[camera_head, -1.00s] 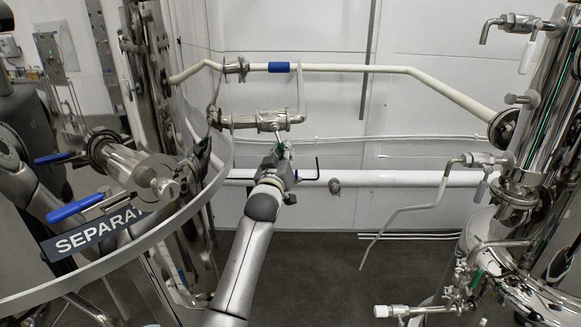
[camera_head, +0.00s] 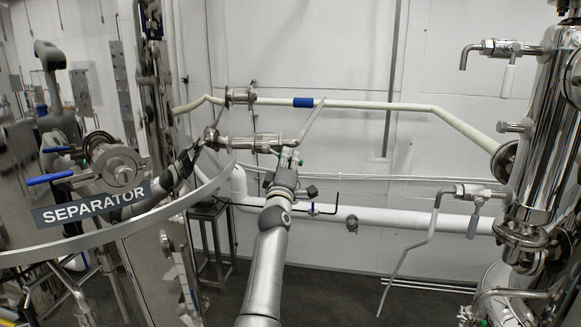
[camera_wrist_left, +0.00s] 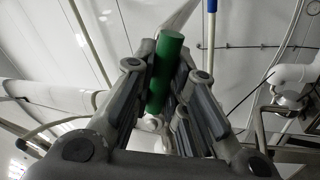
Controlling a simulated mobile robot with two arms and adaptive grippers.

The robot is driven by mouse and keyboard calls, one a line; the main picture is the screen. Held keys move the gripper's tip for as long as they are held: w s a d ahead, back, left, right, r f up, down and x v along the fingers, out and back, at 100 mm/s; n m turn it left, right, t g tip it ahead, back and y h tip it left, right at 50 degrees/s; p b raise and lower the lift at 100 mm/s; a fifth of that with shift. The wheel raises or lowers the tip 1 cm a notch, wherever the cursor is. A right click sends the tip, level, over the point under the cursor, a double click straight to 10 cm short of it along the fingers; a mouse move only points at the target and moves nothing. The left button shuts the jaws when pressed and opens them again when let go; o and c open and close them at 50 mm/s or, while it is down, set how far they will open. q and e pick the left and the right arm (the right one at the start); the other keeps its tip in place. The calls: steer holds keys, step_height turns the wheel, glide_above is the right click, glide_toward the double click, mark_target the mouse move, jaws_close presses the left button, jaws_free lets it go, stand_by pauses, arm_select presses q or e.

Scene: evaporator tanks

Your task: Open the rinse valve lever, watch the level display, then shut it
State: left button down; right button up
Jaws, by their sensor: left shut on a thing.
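In the head view the gripper mostly hides this handle. How far the lever is turned cannot be told. I cannot pick out a level display.
A curved rail with a SEPARATOR sign (camera_head: 95,207) and a blue-handled valve (camera_head: 50,177) are at left. A cream pipe with a blue band (camera_head: 303,102) crosses above the gripper. A thick white pipe (camera_head: 400,220) runs behind it. A shiny steel tank (camera_head: 548,150) stands at right.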

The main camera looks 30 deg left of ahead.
arm_select(q)
steer(key=shift+w+d+r+n+y, duration=0.15)
steer(key=shift+r+n+y, duration=0.15)
steer(key=shift+n, duration=0.3)
steer(key=shift+s+d+r+n+y, duration=0.1)
steer(key=shift+r+n+y, duration=0.2)
steer(key=shift+n, duration=0.3)
steer(key=shift+r+n+g+y+p, duration=0.25)
steer(key=shift+r+n+y, duration=0.1)
steer(key=shift+n, duration=0.5)
steer(key=shift+r+n+g+y+p, duration=0.15)
steer(key=shift+r+n+y+p, duration=0.15)
steer(key=shift+n, duration=0.55)
arm_select(e)
steer(key=shift+d+r, duration=0.45)
steer(key=shift+r, duration=0.1)
arm_select(q)
steer(key=c, duration=1.4)
jaws_free()
steer(key=shift+a, duration=0.1)
steer(key=shift+c, duration=0.2)
arm_select(e)
steer(key=shift+a, duration=0.15)
steer(key=shift+a, duration=0.1)
